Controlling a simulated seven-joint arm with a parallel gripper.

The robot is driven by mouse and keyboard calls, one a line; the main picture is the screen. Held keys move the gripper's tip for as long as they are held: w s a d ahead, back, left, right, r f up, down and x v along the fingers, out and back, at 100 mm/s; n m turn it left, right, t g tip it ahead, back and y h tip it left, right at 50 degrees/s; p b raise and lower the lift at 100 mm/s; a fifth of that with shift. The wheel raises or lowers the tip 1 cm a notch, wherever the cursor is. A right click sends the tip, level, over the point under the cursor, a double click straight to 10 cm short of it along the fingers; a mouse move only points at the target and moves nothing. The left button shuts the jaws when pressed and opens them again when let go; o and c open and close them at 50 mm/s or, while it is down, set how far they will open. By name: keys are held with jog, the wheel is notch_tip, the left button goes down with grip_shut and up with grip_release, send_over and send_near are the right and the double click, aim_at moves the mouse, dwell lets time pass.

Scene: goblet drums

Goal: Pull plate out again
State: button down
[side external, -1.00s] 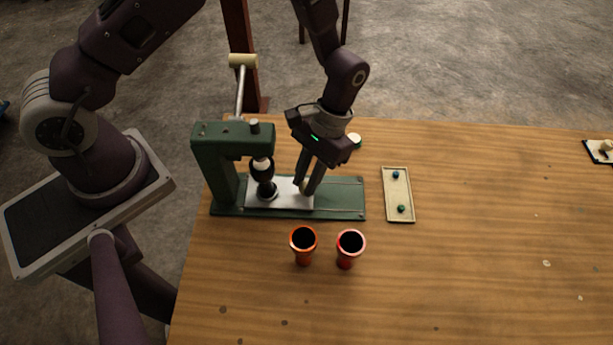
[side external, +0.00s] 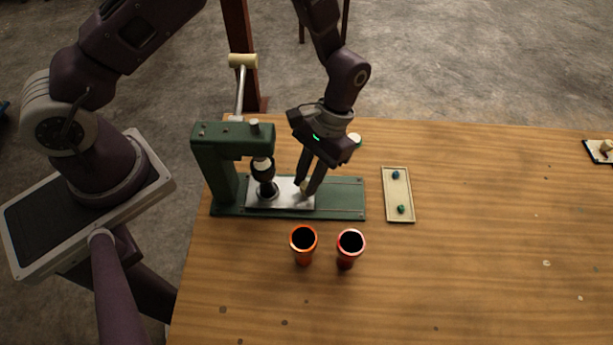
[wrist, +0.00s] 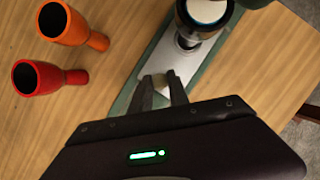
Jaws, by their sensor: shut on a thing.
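The plate (side external: 285,196) is a pale metal slab lying flat on the green base of the press (side external: 230,136). Its left part is under the press head. A dark goblet drum (side external: 265,180) stands on the plate under the head; it also shows in the wrist view (wrist: 203,14). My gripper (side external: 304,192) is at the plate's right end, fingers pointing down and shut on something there. In the wrist view the fingertips (wrist: 163,84) close on a small pale piece over the plate. The exact grip is partly hidden by the fingers.
An orange drum (side external: 303,246) and a red drum (side external: 350,249) stand on the wooden table in front of the base. The base's right part is bare. The table further right is mostly clear.

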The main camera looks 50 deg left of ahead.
jog(key=w+d, duration=0.7)
jog(key=c, duration=1.3)
grip_release()
jog(key=shift+w, duration=0.1)
jog(key=shift+c, duration=0.2)
jog(key=shift+o, duration=0.3)
jog(key=v, duration=0.7)
jog(key=shift+r, duration=0.1)
jog(key=shift+r, duration=3)
